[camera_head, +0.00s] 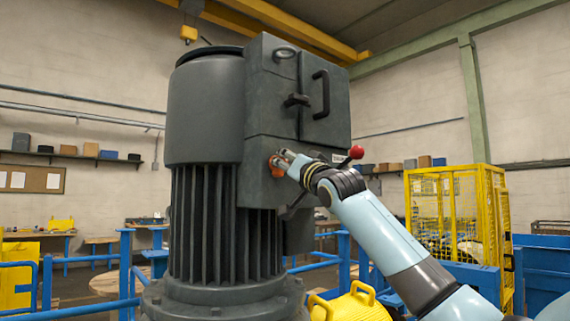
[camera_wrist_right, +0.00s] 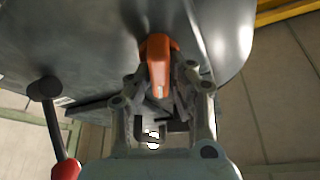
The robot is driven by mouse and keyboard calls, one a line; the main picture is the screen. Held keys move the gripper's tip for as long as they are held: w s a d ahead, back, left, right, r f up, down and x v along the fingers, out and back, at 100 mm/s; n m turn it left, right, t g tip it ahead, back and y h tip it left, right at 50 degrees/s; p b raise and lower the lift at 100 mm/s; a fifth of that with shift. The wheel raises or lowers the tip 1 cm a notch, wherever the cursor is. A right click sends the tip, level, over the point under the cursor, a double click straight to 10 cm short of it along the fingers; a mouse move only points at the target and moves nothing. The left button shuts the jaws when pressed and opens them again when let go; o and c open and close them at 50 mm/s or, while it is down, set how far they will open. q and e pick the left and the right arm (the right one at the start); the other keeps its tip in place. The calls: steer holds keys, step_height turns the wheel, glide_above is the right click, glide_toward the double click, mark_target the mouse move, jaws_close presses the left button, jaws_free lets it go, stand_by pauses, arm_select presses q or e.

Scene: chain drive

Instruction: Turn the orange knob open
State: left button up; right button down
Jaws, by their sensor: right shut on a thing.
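The orange knob (camera_head: 277,166) sits on the front face of the dark grey machine housing (camera_head: 258,100), low on its box. In the right wrist view the orange knob (camera_wrist_right: 158,62) stands out from the dark metal, its narrow grip between my fingers. My right gripper (camera_head: 284,160) reaches in from the right and is shut on the knob; it also shows in the right wrist view (camera_wrist_right: 160,88). The fingers partly cover the knob in the head view. My left gripper is not in view.
A lever with a red ball end (camera_head: 356,152) sticks out just right of my right gripper; its red end (camera_wrist_right: 66,169) also shows in the right wrist view. A black door handle (camera_head: 321,94) is above. Blue railings (camera_head: 344,262) and a yellow cage (camera_head: 455,215) stand around the machine.

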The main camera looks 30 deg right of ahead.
steer(key=m+h+b, duration=0.1)
steer(key=m, duration=0.1)
steer(key=m+g+h+b, duration=0.1)
steer(key=m+b, duration=0.1)
steer(key=m, duration=0.1)
steer(key=shift+f, duration=0.1)
steer(key=m+g+h+b, duration=0.1)
steer(key=m, duration=0.3)
steer(key=shift+m+b, duration=0.3)
steer(key=shift+b, duration=0.1)
steer(key=m+g, duration=0.1)
steer(key=m, duration=0.1)
steer(key=shift+m+g+h, duration=0.3)
steer(key=shift+m+g+b, duration=0.4)
steer(key=shift+m+g, duration=0.2)
steer(key=shift+m, duration=0.9)
steer(key=c, duration=1.2)
jaws_free()
steer(key=shift+d, duration=0.1)
steer(key=shift+c, duration=0.2)
